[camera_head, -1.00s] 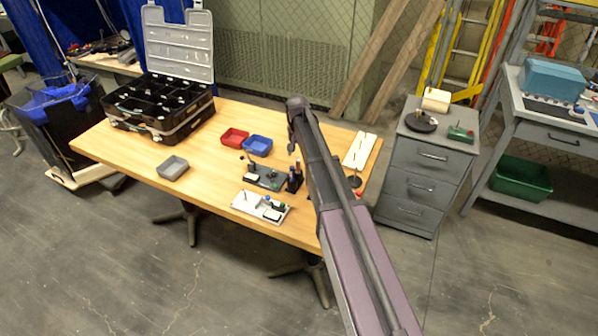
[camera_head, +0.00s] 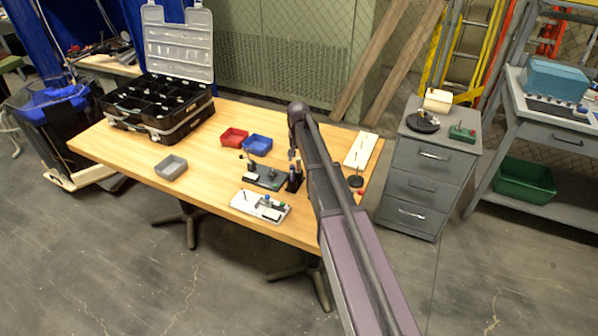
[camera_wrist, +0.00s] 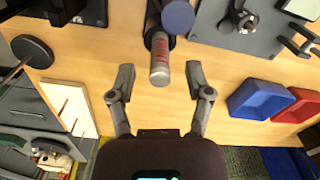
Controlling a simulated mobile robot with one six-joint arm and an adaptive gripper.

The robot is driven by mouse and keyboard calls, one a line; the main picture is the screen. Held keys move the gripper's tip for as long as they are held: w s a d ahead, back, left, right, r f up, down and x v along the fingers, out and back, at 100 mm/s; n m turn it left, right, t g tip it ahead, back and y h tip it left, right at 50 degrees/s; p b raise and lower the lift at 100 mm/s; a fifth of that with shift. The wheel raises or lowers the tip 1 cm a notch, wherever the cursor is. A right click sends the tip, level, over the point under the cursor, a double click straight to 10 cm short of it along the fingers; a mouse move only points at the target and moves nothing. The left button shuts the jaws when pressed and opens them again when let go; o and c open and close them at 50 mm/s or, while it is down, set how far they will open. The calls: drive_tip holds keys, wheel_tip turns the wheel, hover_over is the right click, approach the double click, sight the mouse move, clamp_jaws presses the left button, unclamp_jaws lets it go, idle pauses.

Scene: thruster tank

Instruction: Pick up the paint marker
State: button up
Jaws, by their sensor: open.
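The paint marker (camera_wrist: 160,62) shows in the wrist view as a silver cylinder with red lettering. It lies between my open fingers in the picture; I cannot tell its depth between them, and no contact shows. A second marker with a blue-grey end (camera_wrist: 178,16) stands close beside it. In the head view the black marker holder (camera_head: 294,181) stands near the table's front right, with thin items upright in it. My gripper (camera_wrist: 160,72) is open and empty; in the head view it (camera_head: 292,154) is small, just above the holder, and its fingers are hard to make out.
A dark fixture plate (camera_head: 268,180) and a white tray (camera_head: 262,206) lie left of the holder. Blue (camera_head: 257,145) and red (camera_head: 234,137) bins sit behind. A white board (camera_head: 358,148) and black round stand (camera_head: 356,181) are to the right.

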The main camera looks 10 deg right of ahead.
drive_tip(key=shift+f+b, duration=0.75)
drive_tip(key=shift+f, duration=0.25)
clamp_jaws()
